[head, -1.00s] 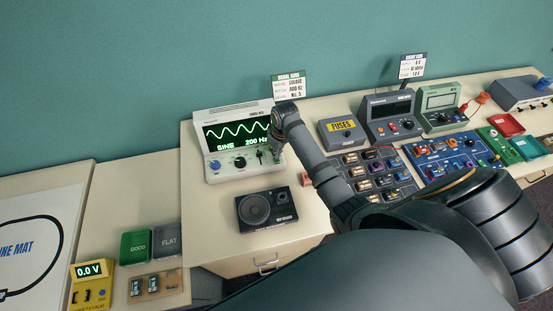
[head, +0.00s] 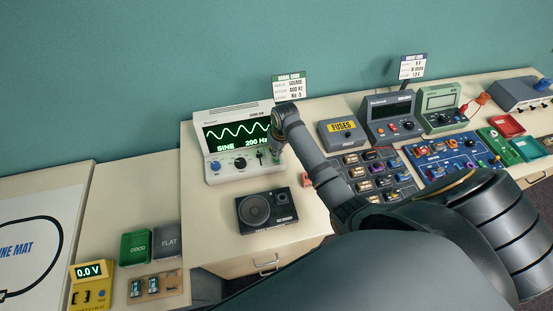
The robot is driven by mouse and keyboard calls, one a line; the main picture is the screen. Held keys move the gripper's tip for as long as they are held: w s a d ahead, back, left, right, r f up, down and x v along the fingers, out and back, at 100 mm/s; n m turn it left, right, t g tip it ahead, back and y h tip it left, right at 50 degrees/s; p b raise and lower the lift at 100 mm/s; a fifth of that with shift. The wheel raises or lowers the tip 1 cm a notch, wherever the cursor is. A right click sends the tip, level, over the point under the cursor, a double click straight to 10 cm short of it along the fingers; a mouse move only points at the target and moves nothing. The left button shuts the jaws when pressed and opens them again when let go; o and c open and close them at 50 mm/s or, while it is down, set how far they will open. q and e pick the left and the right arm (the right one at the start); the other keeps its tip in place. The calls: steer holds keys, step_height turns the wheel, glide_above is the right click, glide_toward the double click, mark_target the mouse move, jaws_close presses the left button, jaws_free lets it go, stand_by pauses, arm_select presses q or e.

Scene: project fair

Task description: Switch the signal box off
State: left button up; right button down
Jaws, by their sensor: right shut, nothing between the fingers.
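The signal box (head: 238,118) is a white unit standing on the table left of centre. Its dark screen is lit with a green sine wave and the words SINE and 200 Hz. Below the screen are a blue knob (head: 215,166), a black knob (head: 240,163) and a small switch or slider. My right gripper (head: 277,157) is shut and points down at the right end of the box's front panel. The arm hides that end, and I cannot tell whether the fingertips touch it. My left gripper is not in view.
A black speaker box (head: 266,210) stands in front of the signal box. A FUSES box (head: 342,131), grey and green instruments, and a blue panel (head: 444,156) stand to the right. A sign (head: 289,87) stands behind. Green and grey bins and a yellow meter (head: 92,287) are lower left.

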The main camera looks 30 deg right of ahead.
steer(key=shift+f+b, duration=0.4)
steer(key=shift+f, duration=0.55)
stand_by(0.8)
steer(key=shift+r, duration=0.15)
step_height(320, 180, up, 2)
steer(key=shift+r+p, duration=0.2)
steer(key=shift+p, duration=0.85)
step_height(320, 180, up, 7)
steer(key=shift+r, duration=0.2)
